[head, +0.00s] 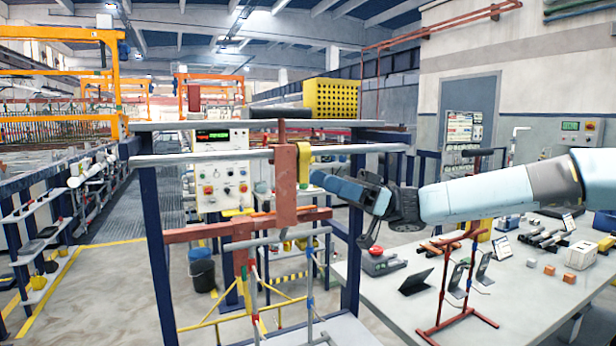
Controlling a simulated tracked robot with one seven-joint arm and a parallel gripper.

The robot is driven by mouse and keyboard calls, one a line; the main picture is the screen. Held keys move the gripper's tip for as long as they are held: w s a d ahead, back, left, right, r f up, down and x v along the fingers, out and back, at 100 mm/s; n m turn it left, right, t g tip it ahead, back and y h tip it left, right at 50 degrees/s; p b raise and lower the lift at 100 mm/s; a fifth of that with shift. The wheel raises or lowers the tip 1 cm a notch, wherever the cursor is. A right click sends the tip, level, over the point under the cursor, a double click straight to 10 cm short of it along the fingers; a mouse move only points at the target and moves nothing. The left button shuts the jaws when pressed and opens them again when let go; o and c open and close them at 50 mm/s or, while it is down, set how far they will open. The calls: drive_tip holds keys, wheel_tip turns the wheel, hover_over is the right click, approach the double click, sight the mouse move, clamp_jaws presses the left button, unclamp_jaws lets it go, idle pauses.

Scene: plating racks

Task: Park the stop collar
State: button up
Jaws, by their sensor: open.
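A yellow collar (304,164) sits on the grey horizontal rail (212,158), right beside the red-brown hanger (285,185) that hangs over the rail. I take it to be the stop collar. My gripper (342,209) comes in from the right, just right of and below the collar. Its jaws are open, with one blue finger pointing left and a dark finger lower down. The blue fingertip lies very close to the collar's lower part in the picture; I cannot tell whether they touch. Nothing shows between the jaws.
Dark blue posts (160,245) carry the rail. A red-brown crossbar (205,232) and thin hanging rods are below it. A control panel (222,170) stands behind. The grey bench (540,315) at right holds a red rack (455,290), a tablet and small blocks.

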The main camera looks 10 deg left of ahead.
sight(307, 175)
drive_tip(key=shift+x, duration=2.25)
drive_tip(key=shift+c, duration=0.4)
clamp_jaws()
